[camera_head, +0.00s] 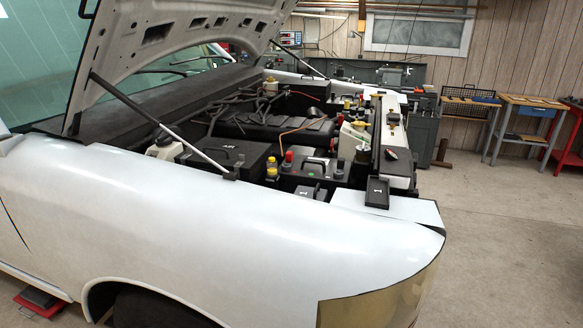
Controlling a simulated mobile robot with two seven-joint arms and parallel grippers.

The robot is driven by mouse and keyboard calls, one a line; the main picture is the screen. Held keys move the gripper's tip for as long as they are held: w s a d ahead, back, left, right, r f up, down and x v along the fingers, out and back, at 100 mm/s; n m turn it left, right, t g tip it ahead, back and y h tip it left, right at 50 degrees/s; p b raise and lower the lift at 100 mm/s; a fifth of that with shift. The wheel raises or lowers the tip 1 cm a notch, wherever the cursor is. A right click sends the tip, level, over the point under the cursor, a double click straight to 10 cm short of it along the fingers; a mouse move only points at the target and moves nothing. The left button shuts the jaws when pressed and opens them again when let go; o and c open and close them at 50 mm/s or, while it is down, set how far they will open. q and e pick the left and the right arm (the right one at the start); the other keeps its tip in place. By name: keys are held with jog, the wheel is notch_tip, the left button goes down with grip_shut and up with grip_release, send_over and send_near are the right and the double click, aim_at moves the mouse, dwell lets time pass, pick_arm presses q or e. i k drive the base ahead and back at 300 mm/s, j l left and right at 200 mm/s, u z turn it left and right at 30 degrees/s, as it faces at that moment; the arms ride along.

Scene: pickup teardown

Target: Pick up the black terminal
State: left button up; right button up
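A dark battery (309,174) with a handle sits in the open engine bay of the white pickup, near the front fender. A red-capped post (289,157) stands at its left end. A small dark upright piece (334,146) stands near its right end and looks like the black terminal, but it is too small to be sure. A small black object (391,154) also lies on the white front ledge. Neither of my grippers is in view.
Yellow-topped pieces (272,166) stand left of the battery. The raised hood (160,35) and its slanted prop rod (160,127) hang over the left side.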

aim_at(341, 160)
jog(key=i+l+u, duration=0.1)
jog(key=l+u, duration=0.15)
jog(key=u, duration=0.15)
jog(key=l+u, duration=0.2)
jog(key=u, duration=0.2)
jog(key=i+l, duration=0.1)
jog(key=l, duration=2.15)
jog(key=i+l, duration=0.15)
jog(key=l, duration=0.95)
jog(key=i+l, duration=0.1)
jog(key=l, duration=1.05)
